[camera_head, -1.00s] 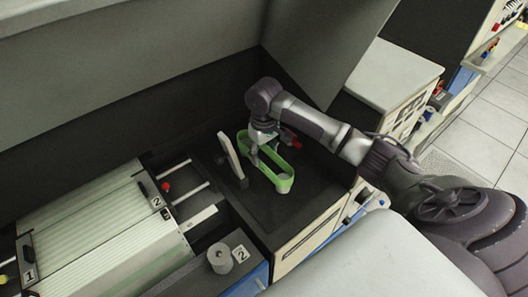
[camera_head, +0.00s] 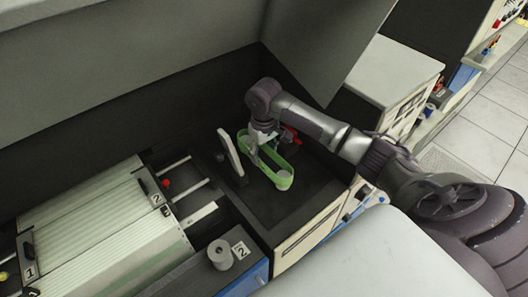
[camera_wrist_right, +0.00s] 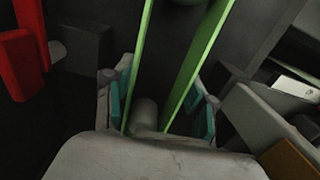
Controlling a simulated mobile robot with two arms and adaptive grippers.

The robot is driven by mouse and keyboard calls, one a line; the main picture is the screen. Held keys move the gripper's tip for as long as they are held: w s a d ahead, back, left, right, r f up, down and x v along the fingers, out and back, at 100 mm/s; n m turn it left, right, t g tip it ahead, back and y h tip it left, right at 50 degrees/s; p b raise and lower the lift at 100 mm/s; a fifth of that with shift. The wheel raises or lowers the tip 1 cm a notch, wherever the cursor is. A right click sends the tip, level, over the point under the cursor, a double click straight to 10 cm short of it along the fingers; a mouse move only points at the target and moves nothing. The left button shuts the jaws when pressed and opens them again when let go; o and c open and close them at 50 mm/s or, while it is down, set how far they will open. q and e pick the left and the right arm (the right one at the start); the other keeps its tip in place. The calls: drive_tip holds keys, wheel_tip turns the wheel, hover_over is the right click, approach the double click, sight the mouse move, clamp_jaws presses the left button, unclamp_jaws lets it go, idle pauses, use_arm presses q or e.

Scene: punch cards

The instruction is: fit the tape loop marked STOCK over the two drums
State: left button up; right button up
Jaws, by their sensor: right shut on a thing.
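The green tape loop (camera_head: 284,183) stands on edge in the dark recess at the centre of the head view. No STOCK mark is readable on it. My right gripper (camera_head: 256,153) is shut on the loop toward its far end. In the wrist view, the loop's two green strips (camera_wrist_right: 206,55) run between the teal-padded fingers of my right gripper (camera_wrist_right: 165,92). A pale drum (camera_head: 284,175) shows inside the loop's near end. The far drum is hidden by the gripper in the head view. I cannot tell how low the loop sits on the drums. My left gripper is not in view.
A pale upright plate (camera_head: 230,152) stands just left of the loop. A red part (camera_head: 290,136) is close on the right; a red part also shows in the wrist view (camera_wrist_right: 20,65). Dark walls close the recess behind.

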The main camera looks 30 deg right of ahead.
drive_tip(key=shift+f, duration=1.2)
idle(0.4)
drive_tip(key=o, duration=1)
drive_tip(key=shift+r, duration=0.25)
wheel_tip(320, 180, up, 12)
drive_tip(key=shift+f, duration=0.2)
